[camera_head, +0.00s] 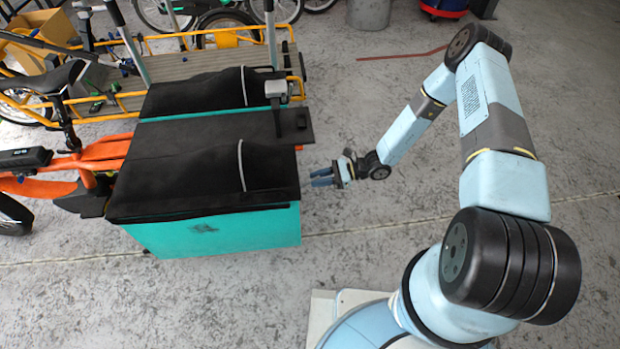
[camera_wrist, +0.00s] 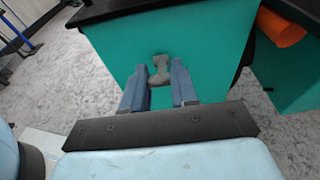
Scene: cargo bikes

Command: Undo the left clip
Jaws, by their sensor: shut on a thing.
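The clip (camera_wrist: 160,71) is a small grey piece on the teal end wall of the cargo box (camera_wrist: 112,43), seen in the wrist view. It is the only clip in sight there. My gripper (camera_wrist: 159,82) has its two blue-grey fingers on either side of the clip, shut on it. In the head view my gripper (camera_head: 322,178) is at the right end of the teal box (camera_head: 215,236), just below the lid's edge. The clip is hidden in that view. The black lid (camera_head: 185,165) lies over the box.
A black bracket with a grey block (camera_head: 276,88) stands at the lid's right end. An orange bike frame (camera_head: 105,150) is on the left, and a yellow-framed cargo bike (camera_head: 190,65) stands behind. An orange tube (camera_wrist: 281,27) shows right in the wrist view.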

